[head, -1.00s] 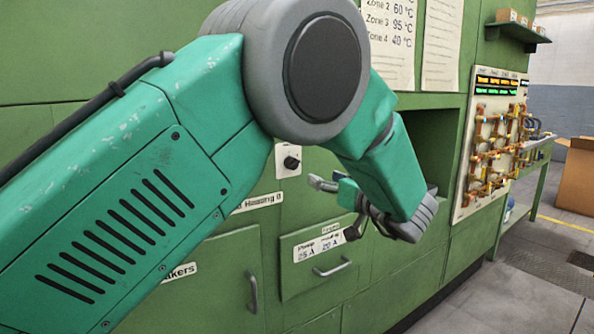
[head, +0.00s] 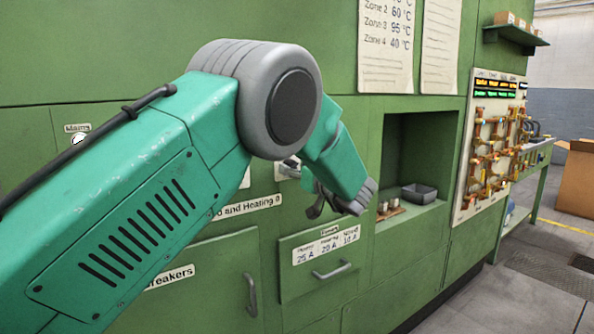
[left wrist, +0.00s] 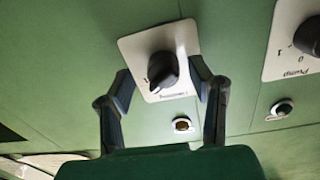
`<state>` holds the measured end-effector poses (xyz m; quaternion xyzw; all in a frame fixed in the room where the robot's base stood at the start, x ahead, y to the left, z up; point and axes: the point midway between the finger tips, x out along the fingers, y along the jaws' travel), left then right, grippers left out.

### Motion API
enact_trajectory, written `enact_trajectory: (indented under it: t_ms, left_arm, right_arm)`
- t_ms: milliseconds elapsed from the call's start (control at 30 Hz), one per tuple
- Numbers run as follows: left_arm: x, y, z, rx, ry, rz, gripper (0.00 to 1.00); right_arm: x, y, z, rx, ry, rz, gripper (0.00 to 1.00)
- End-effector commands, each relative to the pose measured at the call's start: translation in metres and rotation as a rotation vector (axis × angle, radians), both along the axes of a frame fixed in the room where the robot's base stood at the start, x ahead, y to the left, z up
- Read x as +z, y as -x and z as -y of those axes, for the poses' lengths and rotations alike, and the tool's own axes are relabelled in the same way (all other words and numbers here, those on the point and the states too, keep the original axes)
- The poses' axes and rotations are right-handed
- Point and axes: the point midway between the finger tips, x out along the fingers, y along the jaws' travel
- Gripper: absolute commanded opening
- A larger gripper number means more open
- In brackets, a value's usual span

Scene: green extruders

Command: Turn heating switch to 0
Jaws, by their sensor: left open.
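The heating switch (left wrist: 162,68) is a black knob on a white plate in the left wrist view, with its label upside down. In the head view my left gripper (head: 314,196) is small and partly hidden behind my arm, close to the green panel. My right gripper is not in view.
A pump switch (left wrist: 308,38) sits right of the heating switch in the left wrist view. Two small round fittings (left wrist: 183,125) (left wrist: 282,109) lie below the plates. The head view shows a fuse drawer (head: 322,265), a niche with a grey tray (head: 422,194), and a pipe board (head: 490,150).

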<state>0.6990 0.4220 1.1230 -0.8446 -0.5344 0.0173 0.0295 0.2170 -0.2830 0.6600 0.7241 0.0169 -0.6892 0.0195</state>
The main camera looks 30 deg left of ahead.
Motion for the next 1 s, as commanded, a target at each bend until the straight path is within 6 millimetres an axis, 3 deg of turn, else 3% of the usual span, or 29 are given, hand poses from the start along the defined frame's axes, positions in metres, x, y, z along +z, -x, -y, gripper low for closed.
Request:
enact_trajectory:
  t_ms: [67,200,667,1000]
  left_arm:
    - [-0.0004,0.0002,-0.0004,0.001,0.000,0.000,0.45]
    - [-0.0007,-0.0001,-0.0008,0.000,0.001,0.000,0.00]
    - [-0.0014,-0.0015,-0.0016,0.000,0.027,0.061,0.00]
    - [-0.0025,-0.0025,-0.0016,-0.002,0.128,0.302,0.00]
  right_arm:
    - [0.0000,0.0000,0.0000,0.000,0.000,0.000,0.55]
    - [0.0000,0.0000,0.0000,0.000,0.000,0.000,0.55]
    - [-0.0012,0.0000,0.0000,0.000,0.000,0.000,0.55]
    - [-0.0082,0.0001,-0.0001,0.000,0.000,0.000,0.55]
